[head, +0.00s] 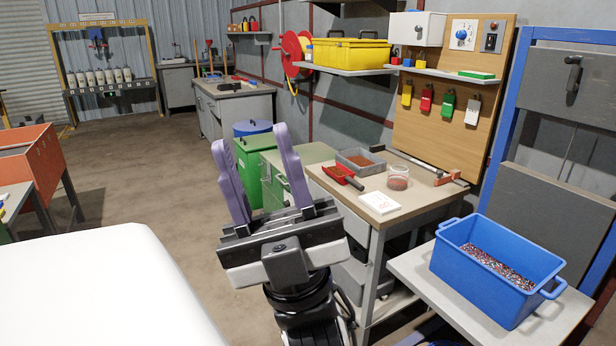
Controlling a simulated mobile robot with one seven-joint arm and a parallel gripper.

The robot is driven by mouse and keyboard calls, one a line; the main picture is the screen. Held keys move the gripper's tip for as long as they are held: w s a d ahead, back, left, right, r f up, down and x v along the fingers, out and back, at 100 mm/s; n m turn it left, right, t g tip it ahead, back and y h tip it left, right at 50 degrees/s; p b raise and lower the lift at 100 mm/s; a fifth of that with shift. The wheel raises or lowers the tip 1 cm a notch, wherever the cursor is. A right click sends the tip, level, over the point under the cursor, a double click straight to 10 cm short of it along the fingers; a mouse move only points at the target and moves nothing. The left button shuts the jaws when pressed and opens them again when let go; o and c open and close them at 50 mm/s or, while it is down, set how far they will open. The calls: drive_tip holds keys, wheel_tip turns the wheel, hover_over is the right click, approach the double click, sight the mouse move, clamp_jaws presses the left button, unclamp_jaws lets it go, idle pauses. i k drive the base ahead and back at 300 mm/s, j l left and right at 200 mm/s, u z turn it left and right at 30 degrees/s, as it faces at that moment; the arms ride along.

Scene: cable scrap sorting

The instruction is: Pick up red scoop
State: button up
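The red scoop (337,173) lies on the small workbench (385,212), with its dark handle pointing toward the lower right. It sits left of a grey tray and a glass jar. My gripper (253,150) is open, with two purple fingers standing apart and nothing between them. It is in front of and to the left of the workbench, apart from the scoop in the picture. How far it is from the scoop in depth is hard to tell.
A grey tray (351,159), a jar of reddish granules (397,178), a white card (379,203) and a bar clamp (440,170) share the bench. A blue crate of granules (477,285) stands on a lower table at right. Open floor (150,200) lies left.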

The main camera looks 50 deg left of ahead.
sight(341, 175)
drive_tip(key=u, duration=1.35)
drive_tip(key=i+j, duration=0.15)
drive_tip(key=i, duration=0.55)
drive_tip(key=i+j, duration=0.15)
drive_tip(key=i, duration=0.55)
drive_tip(key=i+j, duration=0.15)
drive_tip(key=i, duration=0.55)
drive_tip(key=u, duration=0.05)
